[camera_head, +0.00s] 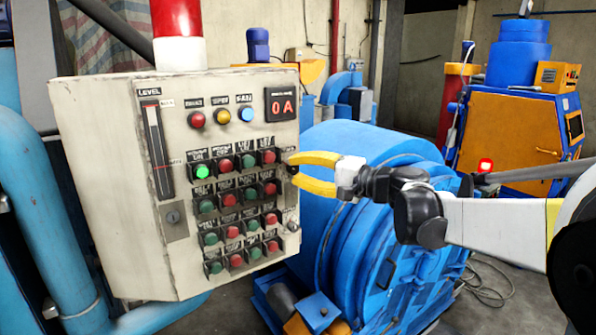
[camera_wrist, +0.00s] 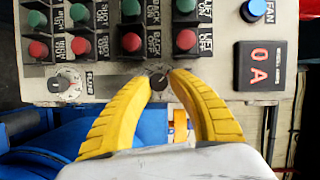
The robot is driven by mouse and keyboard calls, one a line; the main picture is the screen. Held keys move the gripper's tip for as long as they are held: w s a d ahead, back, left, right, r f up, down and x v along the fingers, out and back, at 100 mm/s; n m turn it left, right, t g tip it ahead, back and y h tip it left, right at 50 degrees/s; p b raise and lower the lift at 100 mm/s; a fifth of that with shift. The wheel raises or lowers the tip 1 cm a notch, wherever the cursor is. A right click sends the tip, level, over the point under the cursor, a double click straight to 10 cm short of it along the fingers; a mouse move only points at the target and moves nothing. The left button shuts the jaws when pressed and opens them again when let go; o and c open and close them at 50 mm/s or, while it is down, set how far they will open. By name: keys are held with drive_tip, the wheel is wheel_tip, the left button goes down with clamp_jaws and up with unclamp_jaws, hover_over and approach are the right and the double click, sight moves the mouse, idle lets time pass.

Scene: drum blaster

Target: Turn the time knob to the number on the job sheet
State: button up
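My gripper (camera_head: 292,170) has two yellow fingers at the right edge of the cream control panel (camera_head: 115,240). In the wrist view my gripper (camera_wrist: 159,88) is open, with one fingertip on each side of a small dark round knob (camera_wrist: 158,81). I cannot tell whether the fingers touch it. The knob labels are too small to read surely. No job sheet is recognisable.
Several red and green push buttons (camera_head: 225,164) crowd the panel beside the fingers. A red digital display (camera_wrist: 259,66) reads 0 A. A blue drum machine (camera_head: 395,235) stands close behind and below my gripper. A light blue pipe (camera_head: 40,215) runs at the left.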

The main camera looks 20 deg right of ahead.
drive_tip(key=o, duration=0.3)
drive_tip(key=v, duration=1.2)
